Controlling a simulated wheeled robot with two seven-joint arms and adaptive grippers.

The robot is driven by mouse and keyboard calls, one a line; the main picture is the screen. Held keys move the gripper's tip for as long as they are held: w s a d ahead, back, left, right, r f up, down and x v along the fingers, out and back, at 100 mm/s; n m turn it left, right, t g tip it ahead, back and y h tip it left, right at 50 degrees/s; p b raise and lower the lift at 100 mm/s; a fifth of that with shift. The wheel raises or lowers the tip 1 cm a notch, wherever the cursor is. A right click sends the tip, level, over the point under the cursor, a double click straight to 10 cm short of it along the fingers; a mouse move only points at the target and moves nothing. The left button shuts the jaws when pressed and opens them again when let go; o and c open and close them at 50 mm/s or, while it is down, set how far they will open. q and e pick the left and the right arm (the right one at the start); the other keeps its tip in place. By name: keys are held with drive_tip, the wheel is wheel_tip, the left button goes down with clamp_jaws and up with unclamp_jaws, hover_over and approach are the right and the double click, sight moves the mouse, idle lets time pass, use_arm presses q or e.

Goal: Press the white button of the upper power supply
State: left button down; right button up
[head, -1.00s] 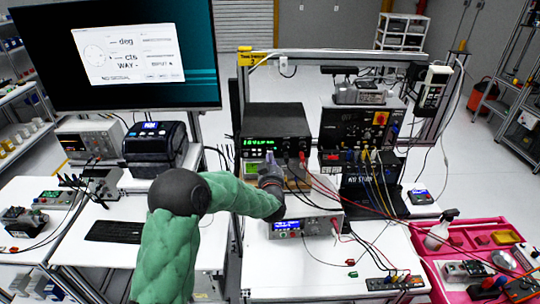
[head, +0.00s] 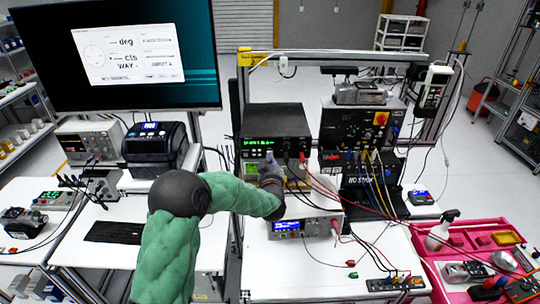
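The upper power supply (head: 275,120) is a black box with a lit green display, on the bench left of centre. My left arm comes in from the lower left. My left gripper (head: 270,163) is in front of the lower part of this supply's face, just below the display. Its fingers are small and dark here, so I cannot tell if they are open or shut, or if they touch the face. The white button cannot be made out; the gripper may cover it. A lower grey power supply (head: 316,226) with a blue display sits nearer the bench front. My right gripper is not in view.
Red and black leads (head: 345,195) run from the supplies across the bench. A black panel unit (head: 362,128) stands to the right. A pink tray (head: 462,235) with tools is at the far right. A monitor (head: 115,55) stands at the back left.

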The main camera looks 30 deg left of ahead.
use_arm(q)
drive_tip(key=shift+s, duration=0.1)
drive_tip(key=shift+v, duration=0.95)
drive_tip(key=b+v, duration=0.1)
drive_tip(key=v, duration=0.6)
drive_tip(key=shift+d, duration=0.2)
drive_tip(key=shift+s, duration=0.15)
idle(2.1)
